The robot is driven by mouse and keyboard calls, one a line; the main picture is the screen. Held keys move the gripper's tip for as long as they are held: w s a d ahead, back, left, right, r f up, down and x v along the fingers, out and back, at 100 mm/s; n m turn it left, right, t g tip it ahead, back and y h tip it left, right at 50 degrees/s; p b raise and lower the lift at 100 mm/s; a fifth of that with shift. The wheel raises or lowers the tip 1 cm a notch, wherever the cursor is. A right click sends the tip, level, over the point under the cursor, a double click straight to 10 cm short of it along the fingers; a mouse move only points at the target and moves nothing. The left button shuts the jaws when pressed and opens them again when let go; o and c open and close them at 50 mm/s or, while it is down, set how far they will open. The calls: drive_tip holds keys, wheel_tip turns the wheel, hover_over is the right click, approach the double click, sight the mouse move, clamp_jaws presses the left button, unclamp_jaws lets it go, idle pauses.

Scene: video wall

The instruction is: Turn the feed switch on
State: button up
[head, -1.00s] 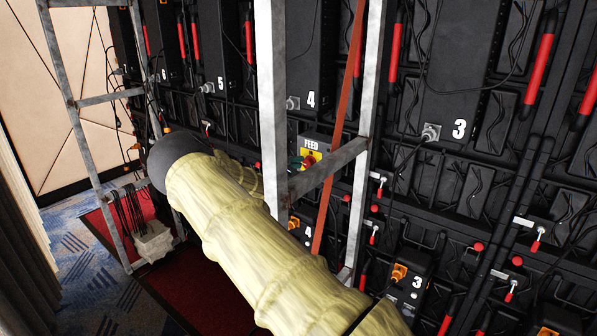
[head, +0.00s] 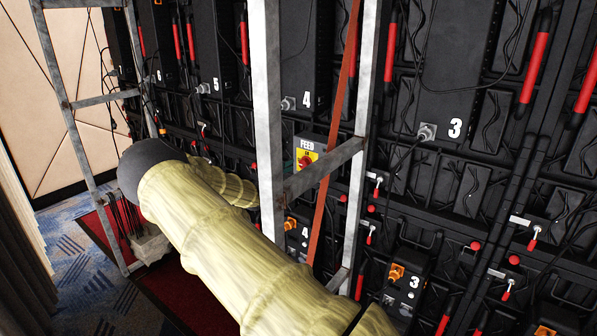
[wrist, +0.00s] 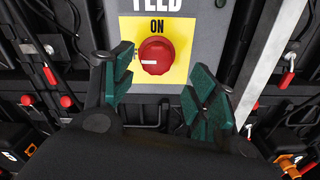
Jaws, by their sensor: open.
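The feed switch is a red round knob (wrist: 155,55) on a yellow plate on a grey box, with "ON" printed above it. A pale mark shows at the knob's left side. In the head view the red knob (head: 306,161) is in plain sight below the word FEED. My gripper (wrist: 163,66) is open, with a green-padded finger on each side of the knob's position in the wrist view. The knob appears nearer the left finger, and nothing is held. I cannot tell how far the fingertips are from it.
A grey metal frame upright (head: 267,110) stands just left of the feed box, with a crossbar (head: 325,168) close below it. An orange strap (head: 330,150) runs beside the box. Red-handled levers, cables and numbered black units cover the wall around it.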

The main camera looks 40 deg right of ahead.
drive_tip(key=s+a, duration=0.1)
drive_tip(key=a, duration=0.7)
drive_tip(key=shift+s+a+b, duration=0.15)
drive_tip(key=shift+a+b, duration=0.1)
drive_tip(key=shift+b, duration=0.05)
idle(0.6)
drive_tip(key=shift+f+b, duration=0.1)
drive_tip(key=shift+b, duration=0.2)
idle(0.4)
drive_tip(key=s+a, duration=0.2)
drive_tip(key=a, duration=0.9)
drive_tip(key=shift+a, duration=0.4)
